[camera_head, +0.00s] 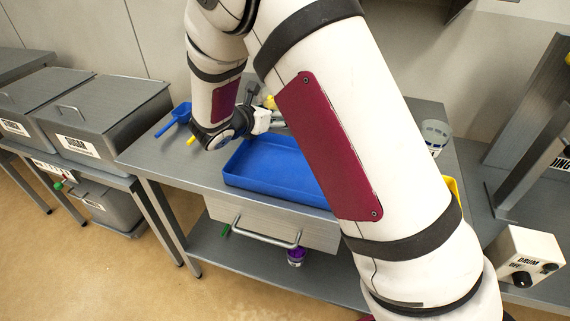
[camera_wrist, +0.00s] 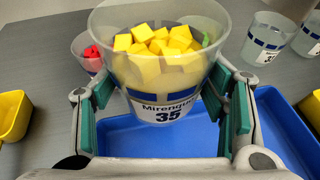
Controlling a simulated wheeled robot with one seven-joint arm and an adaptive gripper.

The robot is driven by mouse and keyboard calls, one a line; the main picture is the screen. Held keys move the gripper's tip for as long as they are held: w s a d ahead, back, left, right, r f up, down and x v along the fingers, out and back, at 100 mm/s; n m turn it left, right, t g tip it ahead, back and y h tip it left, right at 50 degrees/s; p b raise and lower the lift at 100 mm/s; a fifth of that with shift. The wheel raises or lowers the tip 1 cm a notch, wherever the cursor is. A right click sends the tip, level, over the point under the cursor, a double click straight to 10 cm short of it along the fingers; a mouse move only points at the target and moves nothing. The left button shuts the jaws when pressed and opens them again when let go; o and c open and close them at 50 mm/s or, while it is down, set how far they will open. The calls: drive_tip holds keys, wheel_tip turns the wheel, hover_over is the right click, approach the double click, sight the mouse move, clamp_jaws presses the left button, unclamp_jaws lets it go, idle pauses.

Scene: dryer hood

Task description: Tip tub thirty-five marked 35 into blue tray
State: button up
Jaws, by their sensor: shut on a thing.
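Tub thirty-five (camera_wrist: 165,74) is a clear tub with a dark blue band and a label reading "Mirenque 35".
A tub with red contents (camera_wrist: 85,50) stands behind at left, and clear tubs (camera_wrist: 262,42) stand at right. A blue scoop (camera_head: 176,118) lies left of the tray. Lidded metal bins (camera_head: 100,110) stand further left.

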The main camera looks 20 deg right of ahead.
drive_tip(key=w+a+f+m+g+h+b, duration=0.2)
drive_tip(key=w+a+m+g+h+b, duration=0.1)
drive_tip(key=a+m+g+b, duration=0.2)
drive_tip(key=shift+a+f+m+g, duration=0.15)
drive_tip(key=shift+a+m+g, duration=0.2)
drive_tip(key=shift+m+g, duration=0.45)
drive_tip(key=shift+s, duration=0.15)
drive_tip(key=shift+s+d+f+m+t+y+p, duration=0.1)
drive_tip(key=shift+s+d+m+t+y+p, duration=0.15)
drive_tip(key=shift+s+m+t+p, duration=0.35)
drive_tip(key=shift+s+d+f+m+t+y+p, duration=0.1)
drive_tip(key=shift+s+d+m+t+y+p, duration=0.25)
drive_tip(key=shift+m, duration=0.45)
drive_tip(key=shift+s+d+f+m+t+y+p, duration=0.1)
drive_tip(key=shift+s+m+t+p, duration=0.3)
drive_tip(key=shift+s+m, duration=0.3)
drive_tip(key=shift+s, duration=0.2)
drive_tip(key=shift+s+d+f+m+t+b, duration=0.15)
drive_tip(key=shift+m+t+b, duration=0.1)
drive_tip(key=shift+m+t, duration=0.15)
drive_tip(key=shift+a+f+m+t+b, duration=0.1)
drive_tip(key=shift+m+t+b, duration=0.15)
drive_tip(key=shift+m, duration=0.15)
drive_tip(key=shift+r+m+t, duration=0.4)
drive_tip(key=shift+r+m, duration=0.15)
drive_tip(key=shift+m, duration=0.05)
